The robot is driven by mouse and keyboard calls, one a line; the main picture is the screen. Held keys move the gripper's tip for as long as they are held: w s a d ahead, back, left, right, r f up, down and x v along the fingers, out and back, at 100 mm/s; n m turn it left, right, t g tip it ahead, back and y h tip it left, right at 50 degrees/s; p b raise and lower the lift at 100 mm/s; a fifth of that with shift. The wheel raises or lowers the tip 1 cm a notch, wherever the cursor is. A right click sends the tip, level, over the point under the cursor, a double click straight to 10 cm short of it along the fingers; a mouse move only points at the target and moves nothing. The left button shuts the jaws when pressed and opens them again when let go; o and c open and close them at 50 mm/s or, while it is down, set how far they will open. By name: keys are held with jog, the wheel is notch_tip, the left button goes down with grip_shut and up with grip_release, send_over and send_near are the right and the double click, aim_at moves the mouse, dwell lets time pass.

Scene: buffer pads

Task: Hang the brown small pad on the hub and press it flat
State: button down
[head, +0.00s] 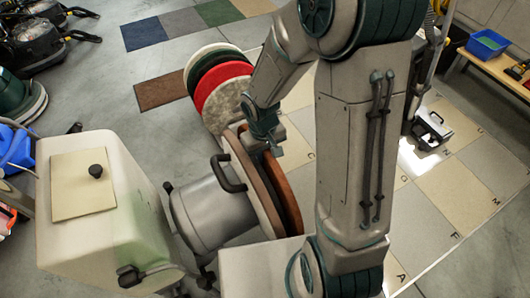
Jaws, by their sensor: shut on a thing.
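A brown pad (286,200) stands on edge beside the grey drum of a floor machine (205,215). A wider pinkish-brown disc (246,178) stands between this pad and the drum, roughly parallel to the pad. My gripper (267,146) is at the pad's upper edge, pointing down, and is shut on the brown pad. My arm covers part of the view to the right of the pad. The hub is hidden behind the discs, so I cannot tell whether the pad is on it or touches the disc.
Several round pads, among them a red one (222,83) and a mottled beige one (229,105), stand in a row behind. The machine's cream tank (120,225) is at left. A bench with a blue tray (487,43) is at far right. Tiled floor lies open at right.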

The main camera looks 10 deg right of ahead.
jog(key=c, duration=1.1)
grip_release()
jog(key=shift+d, duration=0.1)
jog(key=shift+c, duration=0.2)
jog(key=shift+a, duration=0.2)
jog(key=shift+d+r, duration=0.1)
jog(key=shift+r, duration=0.35)
notch_tip(320, 180, up, 13)
jog(key=p, duration=0.3)
jog(key=shift+a, duration=0.45)
jog(key=shift+s, duration=0.15)
